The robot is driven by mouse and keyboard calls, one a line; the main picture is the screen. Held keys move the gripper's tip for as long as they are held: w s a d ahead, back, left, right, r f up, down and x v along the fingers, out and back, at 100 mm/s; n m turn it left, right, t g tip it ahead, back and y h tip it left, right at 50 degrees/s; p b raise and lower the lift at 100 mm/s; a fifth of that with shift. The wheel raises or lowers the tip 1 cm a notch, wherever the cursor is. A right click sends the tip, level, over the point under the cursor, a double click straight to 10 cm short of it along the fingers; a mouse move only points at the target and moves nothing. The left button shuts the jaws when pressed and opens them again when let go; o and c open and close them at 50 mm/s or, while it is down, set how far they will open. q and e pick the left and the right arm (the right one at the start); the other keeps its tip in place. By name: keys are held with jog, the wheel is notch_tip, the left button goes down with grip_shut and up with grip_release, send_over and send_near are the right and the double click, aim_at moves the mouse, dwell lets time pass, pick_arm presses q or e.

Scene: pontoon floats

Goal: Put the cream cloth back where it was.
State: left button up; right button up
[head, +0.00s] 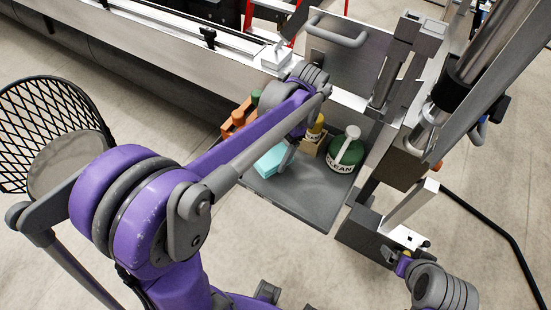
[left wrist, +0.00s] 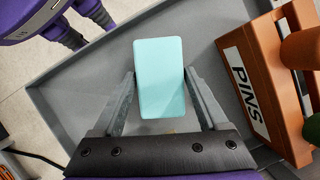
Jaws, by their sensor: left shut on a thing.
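A pale turquoise, flat block with rounded corners (left wrist: 160,80) sits between the two grey fingers of my left gripper (left wrist: 158,88), which is shut on it. In the head view the turquoise piece (head: 270,161) shows low over the grey tray (head: 300,200), partly behind my left arm. I cannot tell whether it touches the tray floor. I see no cloth that is clearly cream. A small whitish thing (head: 276,56) lies on the ledge behind, too small to identify. Part of my right arm shows at the lower right of the head view; its fingers are not clear.
An orange crate marked PINS (left wrist: 255,95) stands close to the right of the block. The tray's front right is bare.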

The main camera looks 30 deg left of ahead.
aim_at(279, 153)
pick_arm(q)
jog(key=shift+f, duration=1.4)
jog(key=shift+f, duration=0.25)
jog(key=o, duration=1.2)
jog(key=shift+r, duration=0.15)
jog(key=v, duration=0.7)
jog(key=shift+w+r, duration=0.15)
jog(key=shift+r, duration=0.15)
